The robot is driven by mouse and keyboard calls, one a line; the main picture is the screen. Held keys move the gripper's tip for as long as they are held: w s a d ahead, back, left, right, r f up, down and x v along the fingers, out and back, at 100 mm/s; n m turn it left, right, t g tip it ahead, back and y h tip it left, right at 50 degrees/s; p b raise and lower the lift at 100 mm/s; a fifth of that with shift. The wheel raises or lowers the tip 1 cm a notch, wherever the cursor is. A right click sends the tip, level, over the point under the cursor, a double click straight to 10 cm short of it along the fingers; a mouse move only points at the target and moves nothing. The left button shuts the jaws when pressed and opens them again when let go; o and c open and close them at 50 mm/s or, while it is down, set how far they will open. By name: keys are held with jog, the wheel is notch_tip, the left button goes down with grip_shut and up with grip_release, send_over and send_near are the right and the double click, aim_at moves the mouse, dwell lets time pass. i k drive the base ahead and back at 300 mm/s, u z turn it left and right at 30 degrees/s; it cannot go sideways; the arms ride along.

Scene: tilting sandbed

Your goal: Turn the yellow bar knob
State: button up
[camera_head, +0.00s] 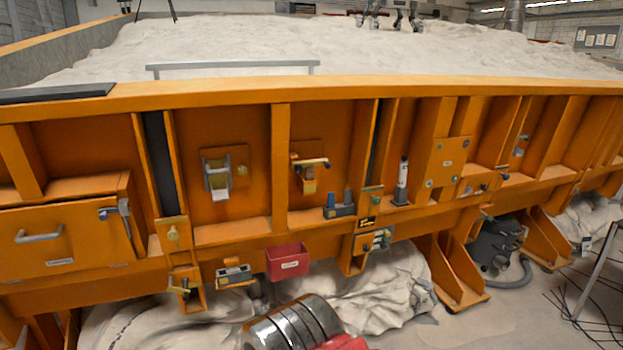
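Two small yellow bar-shaped parts show on the orange sandbed frame, and I cannot tell for sure which is the bar knob. One yellow bar (312,162) lies roughly level across a fitting on the upper panel, right of the picture's middle-left, with a dark end at its right. My gripper is not in view. Nothing is seen touching either bar.
A red bin (288,262) hangs on the lower beam. A hinged silver fitting (217,174) and a drawer-like door with a handle (39,234) are to the left. A shiny ribbed cylinder (290,326) is at the bottom. Pale sacks (385,292) lie under the frame.

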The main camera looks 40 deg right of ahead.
aim_at(298, 169)
jog(key=k, duration=0.75)
jog(key=z, duration=0.45)
jog(key=i, duration=2)
jog(key=u, duration=0.45)
